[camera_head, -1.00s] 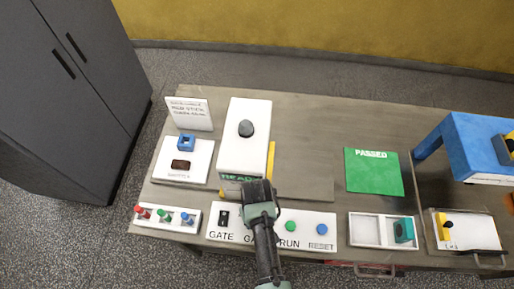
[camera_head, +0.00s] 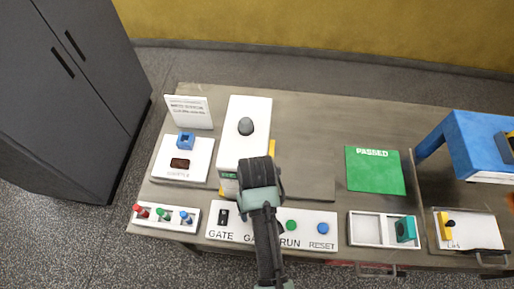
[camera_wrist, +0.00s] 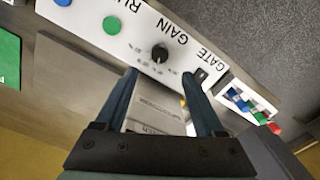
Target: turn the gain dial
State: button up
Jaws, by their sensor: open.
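The gain dial (camera_wrist: 160,53) is a round black knob with tick marks around it. It sits on the white control panel (camera_wrist: 112,37) between the GATE switch and the RUN button in the wrist view. In the head view my arm hides the dial, and only the start of its label shows on the panel (camera_head: 217,234). My gripper (camera_wrist: 160,74) is open and empty. Its two fingers point toward the panel, with the dial seen just beyond and between the tips, apart from them. In the head view my gripper (camera_head: 257,172) is over the table behind the panel; its fingertips are hidden.
The GATE switch (camera_head: 223,217), green RUN button (camera_head: 291,225) and blue RESET button (camera_head: 323,229) share the panel. A white machine (camera_head: 232,145) with a dark knob stands close behind-left of my gripper. A tray (camera_head: 370,230) with a teal block lies right.

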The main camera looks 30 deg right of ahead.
jog(key=shift+r, duration=2.05)
